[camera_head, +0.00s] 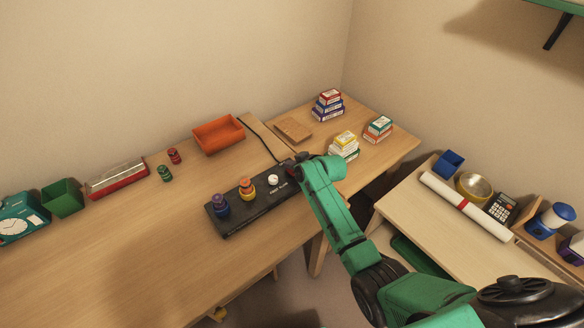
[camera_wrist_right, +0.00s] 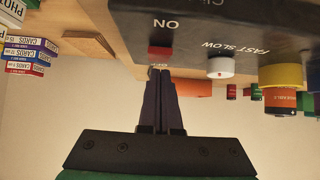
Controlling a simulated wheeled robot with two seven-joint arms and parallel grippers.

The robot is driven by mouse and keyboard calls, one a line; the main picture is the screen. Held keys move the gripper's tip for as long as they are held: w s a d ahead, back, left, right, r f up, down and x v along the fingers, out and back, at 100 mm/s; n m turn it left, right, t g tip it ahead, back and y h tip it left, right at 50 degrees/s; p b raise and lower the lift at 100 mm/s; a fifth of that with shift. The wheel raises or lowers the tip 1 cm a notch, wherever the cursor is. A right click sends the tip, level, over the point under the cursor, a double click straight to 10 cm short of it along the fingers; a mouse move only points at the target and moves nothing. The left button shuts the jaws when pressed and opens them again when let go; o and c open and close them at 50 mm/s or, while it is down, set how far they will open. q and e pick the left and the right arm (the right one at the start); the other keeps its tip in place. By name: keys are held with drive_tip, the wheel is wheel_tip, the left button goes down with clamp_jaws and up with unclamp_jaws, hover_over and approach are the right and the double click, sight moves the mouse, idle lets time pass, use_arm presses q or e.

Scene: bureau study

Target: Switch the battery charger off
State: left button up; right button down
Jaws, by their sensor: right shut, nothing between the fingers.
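The battery charger (camera_head: 258,207) is a long black box on the wooden desk, with a white knob (camera_head: 273,180) and two round coloured pieces in its top. The upside-down right wrist view shows the charger (camera_wrist_right: 210,22) close up, with a red switch (camera_wrist_right: 158,53) beside an "ON" label and the white knob (camera_wrist_right: 220,67) marked "FAST SLOW". My right gripper (camera_head: 296,166) is at the charger's right end. Its shut, empty fingers (camera_wrist_right: 160,74) point at the red switch; whether they touch it I cannot tell. The fingers partly cover a second label. My left gripper is out of view.
An orange tray (camera_head: 219,136), a brown pad (camera_head: 293,129) and stacks of small boxes (camera_head: 328,106) stand behind the charger. A cable runs back from it. Green and red small pieces (camera_head: 165,173) stand to the left. The desk's front left is clear.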

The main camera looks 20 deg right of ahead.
drive_tip(key=r+p, duration=0.4)
drive_tip(key=r, duration=0.1)
drive_tip(key=shift+w+a+r+p, duration=0.1)
drive_tip(key=shift+w+p, duration=0.1)
drive_tip(key=shift+p, duration=0.1)
drive_tip(key=r+b+v, duration=0.1)
drive_tip(key=v, duration=0.8)
drive_tip(key=shift+w, duration=0.45)
drive_tip(key=shift+a, duration=0.15)
